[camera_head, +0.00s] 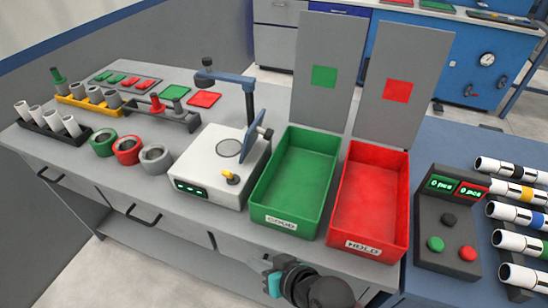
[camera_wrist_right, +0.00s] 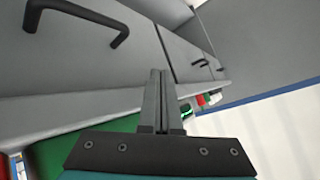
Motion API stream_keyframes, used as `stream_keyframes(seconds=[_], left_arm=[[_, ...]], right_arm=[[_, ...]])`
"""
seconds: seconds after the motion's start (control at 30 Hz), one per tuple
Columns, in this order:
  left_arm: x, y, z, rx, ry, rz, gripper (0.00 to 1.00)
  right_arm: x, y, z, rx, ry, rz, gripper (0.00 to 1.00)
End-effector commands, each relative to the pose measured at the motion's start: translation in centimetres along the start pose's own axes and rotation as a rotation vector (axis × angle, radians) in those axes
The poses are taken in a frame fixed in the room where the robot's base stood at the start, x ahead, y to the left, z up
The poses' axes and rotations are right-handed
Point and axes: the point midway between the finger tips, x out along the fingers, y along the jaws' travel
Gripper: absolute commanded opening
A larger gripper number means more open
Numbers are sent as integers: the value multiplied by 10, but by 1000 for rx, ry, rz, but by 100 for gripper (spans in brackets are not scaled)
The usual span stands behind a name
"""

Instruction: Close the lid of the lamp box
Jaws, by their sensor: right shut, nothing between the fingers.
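The lamp box (camera_head: 205,172) is a white box on the grey workbench, with a grey round disc on top and a green display on its front. A blue-grey panel that looks like its lid (camera_head: 256,131) stands up, tilted, at the box's right side. A yellow knob (camera_head: 231,178) sits near the box's front right corner. My right gripper (camera_head: 270,272) is below and in front of the bench's front edge, near the green bin, well apart from the lid. Its fingers are shut and empty in the right wrist view (camera_wrist_right: 156,98). My left gripper is not in view.
A green GOOD bin (camera_head: 292,172) and a red HOLD bin (camera_head: 372,195) stand right of the box. Upright grey panels rise behind them. Green, red and grey rings (camera_head: 127,150) lie to the left. A drawer handle (camera_wrist_right: 78,18) shows in the wrist view.

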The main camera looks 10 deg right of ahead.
Motion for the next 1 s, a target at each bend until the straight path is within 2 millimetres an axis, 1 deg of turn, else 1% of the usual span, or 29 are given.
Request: stream_keyframes(seconds=[0.03, 0.1, 0.17, 0.2, 0.27, 0.3, 0.43, 0.5, 0.57, 0.7, 0.77, 0.87, 1.0], left_arm=[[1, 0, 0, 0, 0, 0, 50], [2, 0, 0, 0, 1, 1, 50], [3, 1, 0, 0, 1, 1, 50], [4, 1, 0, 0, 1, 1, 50], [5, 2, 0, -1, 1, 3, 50], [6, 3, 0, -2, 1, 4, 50], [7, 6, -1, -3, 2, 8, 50], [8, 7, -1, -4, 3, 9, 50], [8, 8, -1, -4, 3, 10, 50], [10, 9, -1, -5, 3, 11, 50], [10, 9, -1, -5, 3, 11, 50], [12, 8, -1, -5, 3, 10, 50], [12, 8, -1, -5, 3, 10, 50]], right_arm=[[2, -15, -17, 31, 71, -52, 0], [2, -35, -42, 88, 176, -127, 0], [-1, -51, -64, 145, 267, -189, 0], [-4, -60, -79, 188, 329, -231, 0], [-11, -72, -101, 260, 422, -291, 0], [-17, -78, -115, 312, 484, -329, 0], [-34, -85, -152, 494, 664, -418, 0], [-43, -82, -168, 602, 754, -452, 0], [-51, -76, -180, 698, 827, -472, 0], [-64, -54, -195, 931, 980, -482, 0], [-67, -42, -196, 1031, 1038, -470, 0], [-70, -21, -193, 1186, 1120, -430, 0], [-70, 2, -182, 1345, 1197, -358, 0]])
